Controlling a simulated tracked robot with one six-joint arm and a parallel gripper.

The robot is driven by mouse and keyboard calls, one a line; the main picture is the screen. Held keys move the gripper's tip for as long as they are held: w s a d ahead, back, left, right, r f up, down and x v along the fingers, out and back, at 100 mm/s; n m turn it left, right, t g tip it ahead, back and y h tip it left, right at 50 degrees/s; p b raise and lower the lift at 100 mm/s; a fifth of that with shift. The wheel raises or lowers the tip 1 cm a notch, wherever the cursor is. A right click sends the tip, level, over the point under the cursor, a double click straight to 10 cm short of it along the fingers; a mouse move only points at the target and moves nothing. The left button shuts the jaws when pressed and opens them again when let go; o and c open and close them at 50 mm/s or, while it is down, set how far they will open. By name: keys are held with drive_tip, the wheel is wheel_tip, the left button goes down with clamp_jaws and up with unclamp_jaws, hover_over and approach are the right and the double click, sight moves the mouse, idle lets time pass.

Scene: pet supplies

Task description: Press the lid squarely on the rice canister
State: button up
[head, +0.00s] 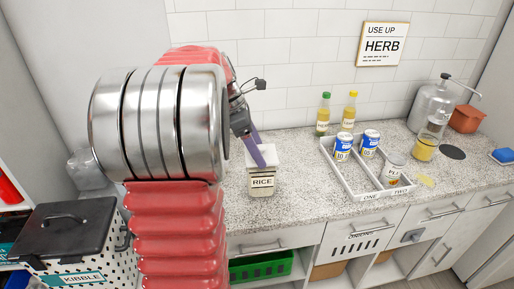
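The rice canister (262,184) is a cream, square-sided container with a "RICE" label, standing upright on the speckled counter near its front edge. My gripper (258,152) has purple fingers and points down at the canister's top, overlapping it in the head view. The fingers are seen nearly edge-on, so I cannot tell whether they are open or shut, or touching the canister. A pale top edge shows beside the fingers; I cannot tell whether it is the lid or the canister's rim. My arm hides the area to the left.
A white divided tray (371,194) with cans stands to the right, with two bottles (323,115) behind it. A glass jar (427,146), metal dispenser (431,103) and flat discs (452,152) are farther right. Counter between canister and tray is clear. A kibble bin (75,245) stands lower left.

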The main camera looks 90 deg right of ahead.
drive_tip(key=o, duration=1.1)
drive_tip(key=shift+o, duration=0.5)
drive_tip(key=shift+r, duration=0.15)
drive_tip(key=shift+r, duration=3.4)
drive_tip(key=shift+c, duration=0.3)
clamp_jaws()
drive_tip(key=shift+f, duration=1.8)
